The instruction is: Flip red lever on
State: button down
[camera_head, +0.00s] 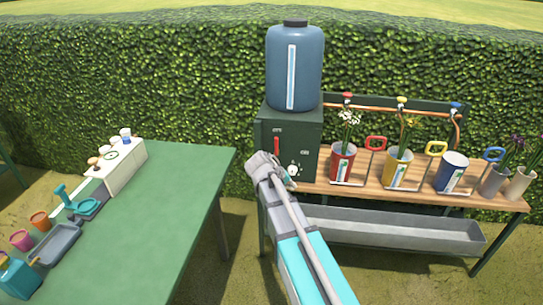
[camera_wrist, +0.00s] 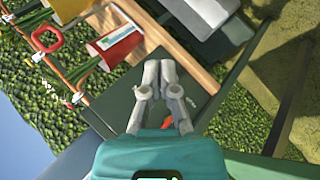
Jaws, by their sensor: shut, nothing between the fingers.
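The red lever (camera_head: 277,147) stands upright on the front of the dark green box (camera_head: 307,135), beside a white dial (camera_head: 293,170). My gripper (camera_wrist: 160,68) is in front of that box, with its two fingertips together and nothing between them. In the head view my gripper is just below the lever, and my arm hides its fingertips. In the wrist view a small red piece of the lever (camera_wrist: 167,122) shows between the finger linkages; the rest is hidden. I cannot tell whether my gripper touches the lever.
A blue water tank (camera_head: 308,65) stands on the box. To the right, a wooden bench (camera_head: 408,198) holds red, yellow and blue pots with coloured handles above. A grey trough (camera_head: 400,232) hangs below. A green table (camera_head: 165,215) with small items stands left. A hedge is behind.

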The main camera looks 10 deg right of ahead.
jog(key=w+a+f+n+t+h+b, duration=0.1)
jog(key=w+a+t+h+b, duration=0.15)
jog(key=w, duration=0.35)
jog(key=w+a+f+n+t+h+b, duration=0.1)
jog(key=w+b, duration=0.3)
jog(key=w, duration=0.1)
jog(key=n+t+h+b, duration=0.3)
jog(key=t+b, duration=0.1)
jog(key=b, duration=0.2)
send_near(277, 145)
jog(key=a, duration=0.3)
jog(key=shift+s+a+r, duration=0.15)
jog(key=shift+s+r, duration=0.05)
jog(key=shift+r, duration=0.1)
jog(key=x, duration=1)
jog(key=shift+w+a, duration=0.1)
